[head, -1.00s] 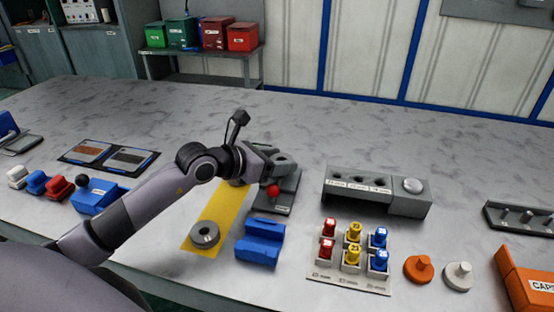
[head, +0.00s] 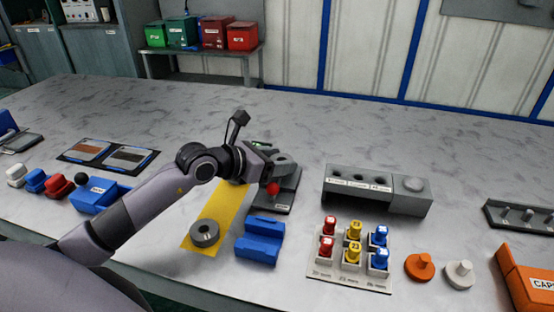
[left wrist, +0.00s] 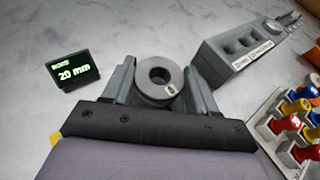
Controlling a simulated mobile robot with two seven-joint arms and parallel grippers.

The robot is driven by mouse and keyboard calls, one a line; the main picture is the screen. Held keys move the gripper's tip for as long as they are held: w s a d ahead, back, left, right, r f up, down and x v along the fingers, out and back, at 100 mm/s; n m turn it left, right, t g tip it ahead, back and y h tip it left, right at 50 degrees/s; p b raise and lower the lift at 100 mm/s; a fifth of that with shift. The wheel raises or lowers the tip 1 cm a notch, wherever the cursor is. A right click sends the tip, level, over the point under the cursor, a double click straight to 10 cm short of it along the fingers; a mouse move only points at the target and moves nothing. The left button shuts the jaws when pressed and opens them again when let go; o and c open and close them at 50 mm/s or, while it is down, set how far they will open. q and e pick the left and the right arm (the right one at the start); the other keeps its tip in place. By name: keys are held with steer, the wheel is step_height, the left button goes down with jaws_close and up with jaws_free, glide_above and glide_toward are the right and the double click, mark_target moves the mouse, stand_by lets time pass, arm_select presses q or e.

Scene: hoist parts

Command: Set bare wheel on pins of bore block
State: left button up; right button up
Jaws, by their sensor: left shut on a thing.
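A grey ring-shaped wheel (left wrist: 145,83) with a small white label sits between the two fingers of my left gripper (left wrist: 160,82) in the left wrist view. In the head view my left gripper (head: 275,162) is over a dark grey block (head: 289,186) with a red ball knob (head: 272,188), which I take for the bore block. Its pins are hidden, so I cannot tell whether the wheel rests on them. A small display (left wrist: 77,72) reads "20 mm" in green. Another grey wheel (head: 205,226) lies on the yellow strip (head: 228,203). My right gripper is out of view.
A blue block (head: 260,248) stands just in front. To the right are a grey block with holes (head: 350,187) and a rack of red, yellow and blue plugs (head: 348,278). Orange (head: 418,274) and white (head: 458,280) knobbed discs lie further right. The back of the table is clear.

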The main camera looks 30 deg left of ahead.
arm_select(q)
steer(key=shift+f+b, duration=0.55)
steer(key=shift+f, duration=0.1)
stand_by(0.4)
steer(key=o, duration=1.4)
steer(key=shift+f, duration=0.1)
steer(key=shift+r+p, duration=2.7)
steer(key=shift+r, duration=0.9)
